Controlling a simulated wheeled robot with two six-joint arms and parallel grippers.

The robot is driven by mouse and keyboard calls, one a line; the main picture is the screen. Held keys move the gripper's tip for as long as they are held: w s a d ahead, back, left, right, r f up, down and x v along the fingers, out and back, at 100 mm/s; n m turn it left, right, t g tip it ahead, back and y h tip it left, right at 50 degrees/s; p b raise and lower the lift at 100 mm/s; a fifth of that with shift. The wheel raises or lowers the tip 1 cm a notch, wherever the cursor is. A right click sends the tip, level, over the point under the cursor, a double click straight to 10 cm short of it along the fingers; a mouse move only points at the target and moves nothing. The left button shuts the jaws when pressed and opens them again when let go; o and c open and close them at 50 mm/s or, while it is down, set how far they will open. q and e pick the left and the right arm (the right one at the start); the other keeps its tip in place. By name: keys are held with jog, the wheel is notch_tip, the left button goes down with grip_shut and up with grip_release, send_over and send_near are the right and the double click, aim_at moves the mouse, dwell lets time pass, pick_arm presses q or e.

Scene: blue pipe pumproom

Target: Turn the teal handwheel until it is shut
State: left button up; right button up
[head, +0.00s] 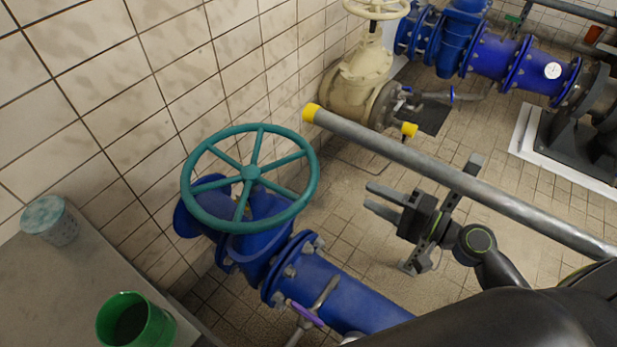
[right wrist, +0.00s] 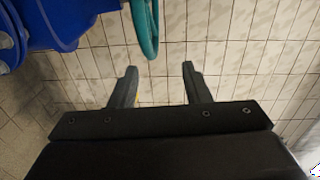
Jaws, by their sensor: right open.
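The teal handwheel (head: 250,173) sits on top of a blue valve (head: 262,238) near the tiled wall in the head view. Its rim is round with several spokes. My right gripper (head: 369,197) is to the right of the wheel, apart from it, with its fingers pointing left toward it. In the right wrist view the two fingers (right wrist: 158,82) are spread with nothing between them. Part of the teal rim (right wrist: 146,28) shows beyond the fingertips, near the top middle. My left gripper is not in the head view.
A ledge (head: 52,290) at lower left bears a green cup (head: 128,322) and a patterned cup (head: 48,220). A small purple-handled valve (head: 307,314) is on the blue pipe. A cream valve (head: 360,85) stands behind.

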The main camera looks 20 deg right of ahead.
aim_at(313, 173)
jog(key=f+p+x, duration=0.1)
jog(key=x, duration=0.4)
jog(key=f+x, duration=0.1)
jog(key=x, duration=0.5)
jog(key=f+p+x, duration=0.1)
jog(key=x, duration=0.4)
jog(key=shift+w+p, duration=0.1)
jog(key=shift+p, duration=0.25)
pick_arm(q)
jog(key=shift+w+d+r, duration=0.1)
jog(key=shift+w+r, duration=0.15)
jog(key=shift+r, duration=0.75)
pick_arm(e)
jog(key=shift+w+a, duration=0.4)
jog(key=shift+w, duration=0.2)
jog(key=shift+f, duration=0.1)
grip_shut()
